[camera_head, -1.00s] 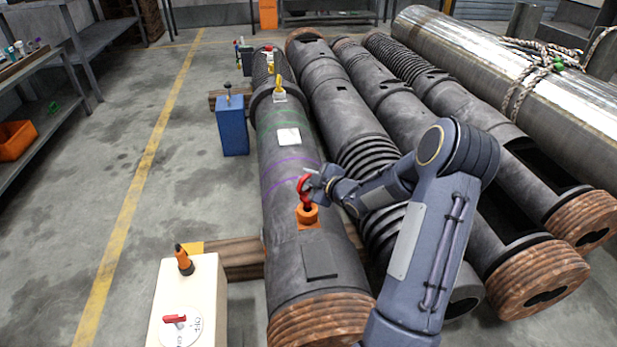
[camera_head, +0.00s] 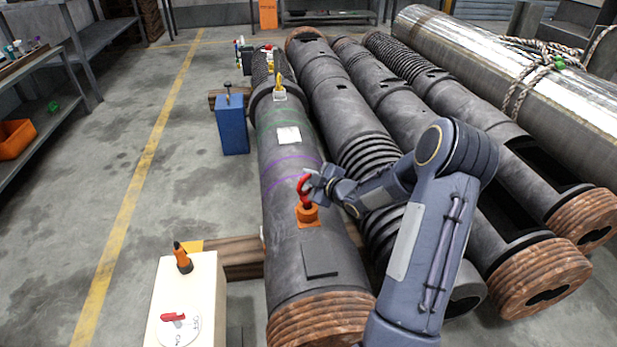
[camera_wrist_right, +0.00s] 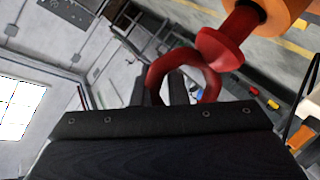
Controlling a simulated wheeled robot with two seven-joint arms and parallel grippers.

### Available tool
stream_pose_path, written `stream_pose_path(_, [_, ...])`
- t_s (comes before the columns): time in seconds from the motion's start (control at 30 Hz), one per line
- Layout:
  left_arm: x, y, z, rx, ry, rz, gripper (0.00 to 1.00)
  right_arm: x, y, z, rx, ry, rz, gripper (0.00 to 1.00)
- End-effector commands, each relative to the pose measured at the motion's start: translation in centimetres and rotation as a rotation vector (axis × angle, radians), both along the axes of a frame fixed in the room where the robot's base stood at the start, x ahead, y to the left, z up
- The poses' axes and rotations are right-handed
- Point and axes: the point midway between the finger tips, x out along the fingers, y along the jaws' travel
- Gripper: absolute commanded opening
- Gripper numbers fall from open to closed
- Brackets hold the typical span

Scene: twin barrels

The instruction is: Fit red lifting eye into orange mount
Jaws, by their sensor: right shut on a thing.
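The red lifting eye (camera_head: 302,186) is a ring with a collar and a stem below it, roughly upright above the orange mount (camera_head: 307,215) on the near dark barrel (camera_head: 320,240). My right gripper (camera_head: 310,184) is shut on the eye's ring. In the right wrist view the red ring (camera_wrist_right: 155,76) lies at my fingers, and its stem meets the orange mount (camera_wrist_right: 285,10) at the top edge. How deep the stem sits in the mount cannot be told. My left gripper is not in view.
A pale box (camera_head: 190,300) with an orange-and-black piece and a red-handled dial stands at the lower left. A blue box (camera_head: 232,127) stands left of the barrel. More barrels (camera_head: 440,150) lie to the right, under my right arm.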

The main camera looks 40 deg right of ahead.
Motion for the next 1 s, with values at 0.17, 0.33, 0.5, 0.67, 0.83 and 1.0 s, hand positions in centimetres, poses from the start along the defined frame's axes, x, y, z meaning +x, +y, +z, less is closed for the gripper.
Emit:
stream_pose_path(0.17, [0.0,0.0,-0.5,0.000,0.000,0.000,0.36,0.0,0.0,-0.5,0.000,-0.002,0.001,0.00])
stream_pose_path(0.33, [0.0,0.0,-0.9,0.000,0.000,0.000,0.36,0.0,0.0,-0.9,0.000,-0.002,0.001,0.00])
stream_pose_path(0.5, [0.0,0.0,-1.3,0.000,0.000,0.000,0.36,0.0,0.0,-1.3,0.000,-0.002,0.001,0.00])
stream_pose_path(0.67, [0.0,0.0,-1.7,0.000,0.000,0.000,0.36,0.0,0.0,-1.7,0.000,-0.002,0.001,0.00])
stream_pose_path(0.83, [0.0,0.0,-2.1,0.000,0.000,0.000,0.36,0.0,0.0,-2.2,0.000,-0.002,-0.001,0.00])
stream_pose_path(1.0, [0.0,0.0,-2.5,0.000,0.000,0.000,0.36,0.0,0.0,-2.6,0.000,-0.002,-0.001,0.00])
